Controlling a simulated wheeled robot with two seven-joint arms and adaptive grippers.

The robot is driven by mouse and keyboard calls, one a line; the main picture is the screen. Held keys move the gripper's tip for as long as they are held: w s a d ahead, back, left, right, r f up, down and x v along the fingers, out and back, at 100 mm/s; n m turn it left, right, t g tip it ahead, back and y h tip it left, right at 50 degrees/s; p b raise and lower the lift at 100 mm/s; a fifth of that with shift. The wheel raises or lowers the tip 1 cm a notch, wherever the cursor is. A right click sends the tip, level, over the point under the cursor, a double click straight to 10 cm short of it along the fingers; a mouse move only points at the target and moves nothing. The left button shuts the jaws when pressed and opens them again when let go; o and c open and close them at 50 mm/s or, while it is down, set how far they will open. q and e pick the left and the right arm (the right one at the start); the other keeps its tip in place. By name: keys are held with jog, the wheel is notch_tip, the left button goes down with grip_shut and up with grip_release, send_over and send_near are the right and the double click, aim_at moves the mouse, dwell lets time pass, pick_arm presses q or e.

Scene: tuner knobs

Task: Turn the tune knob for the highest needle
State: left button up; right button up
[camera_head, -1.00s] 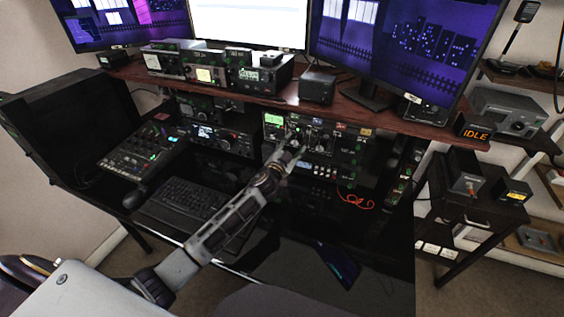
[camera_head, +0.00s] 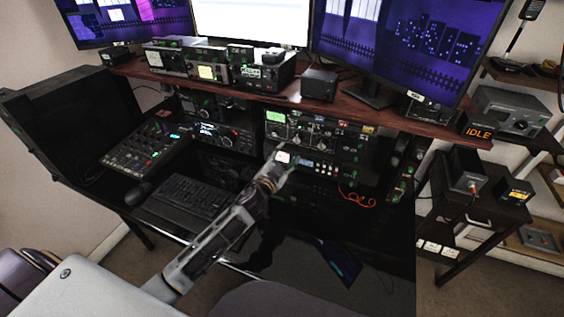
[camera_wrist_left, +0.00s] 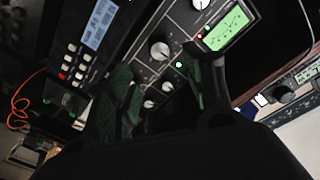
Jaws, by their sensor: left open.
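The tuner panel (camera_head: 312,146) is a dark unit under the wooden shelf, with a lit green meter (camera_head: 276,117) at its upper left. In the left wrist view the meter (camera_wrist_left: 227,28) shows a scale, but its needle is too small to read. A large pale-capped knob (camera_wrist_left: 160,50) lies between the fingertips, apparently apart from them; smaller knobs (camera_wrist_left: 148,104) sit nearby. I cannot read which knob is labelled tune. My left gripper (camera_head: 283,152) is open in front of the panel's lower left; its fingers (camera_wrist_left: 158,62) show dark green. My right gripper is not in view.
A keyboard (camera_head: 186,196) and a mixer (camera_head: 146,147) lie to the left on the desk. A red cable (camera_head: 356,198) hangs at the panel's right. The wooden shelf (camera_head: 340,104) with monitors overhangs the panel. A side table (camera_head: 470,205) stands at right.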

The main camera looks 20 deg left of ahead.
pick_arm(q)
jog(key=shift+s+a, duration=0.1)
jog(key=shift+s, duration=1.2)
jog(key=shift+w, duration=0.1)
dwell(0.9)
